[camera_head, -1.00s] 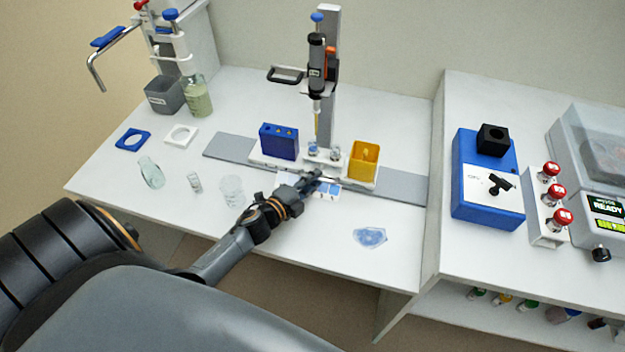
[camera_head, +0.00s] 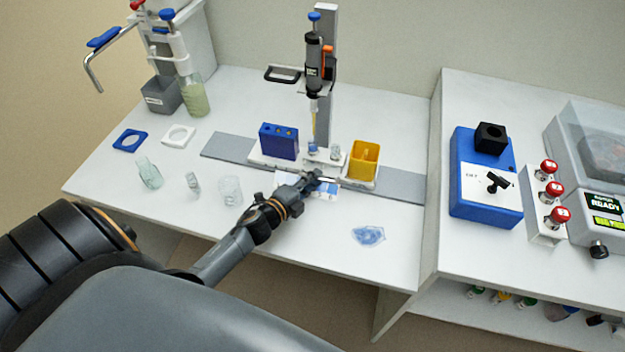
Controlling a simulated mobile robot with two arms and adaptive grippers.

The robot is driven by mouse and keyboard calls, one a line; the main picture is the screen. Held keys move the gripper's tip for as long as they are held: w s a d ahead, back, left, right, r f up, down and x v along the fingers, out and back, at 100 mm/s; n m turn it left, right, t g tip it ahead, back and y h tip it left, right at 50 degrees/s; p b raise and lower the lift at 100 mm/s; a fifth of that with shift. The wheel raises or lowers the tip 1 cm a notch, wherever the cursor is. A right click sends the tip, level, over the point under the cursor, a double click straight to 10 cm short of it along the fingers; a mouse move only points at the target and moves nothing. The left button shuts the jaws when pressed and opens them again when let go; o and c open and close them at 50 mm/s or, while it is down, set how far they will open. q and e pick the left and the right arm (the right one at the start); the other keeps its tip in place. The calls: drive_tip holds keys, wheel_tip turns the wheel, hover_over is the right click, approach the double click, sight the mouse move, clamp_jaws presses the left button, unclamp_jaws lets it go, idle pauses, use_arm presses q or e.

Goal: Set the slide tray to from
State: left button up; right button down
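The white slide tray (camera_head: 262,160) sits on a grey rail (camera_head: 400,187) across the bench. It carries a dark blue block (camera_head: 279,141), small clear vials (camera_head: 335,152) and a yellow bin (camera_head: 364,158). A pipette (camera_head: 314,62) on a grey post hangs over the vials. My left gripper (camera_head: 318,180) is at the tray's front side, below the vials in the picture. Its fingers are small and dark; whether they grip the tray is unclear. A white and blue item (camera_head: 322,194) shows partly behind the gripper. My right gripper is not in view.
Glassware, including a clear beaker (camera_head: 230,190) and a flask (camera_head: 149,173), stands left of my forearm. A blue translucent piece (camera_head: 368,236) lies at the front right. A blue device (camera_head: 485,178) and red-knobbed valves (camera_head: 553,192) stand on the right bench.

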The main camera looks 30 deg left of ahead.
use_arm(q)
drive_tip(key=v, duration=1.2)
idle(0.3)
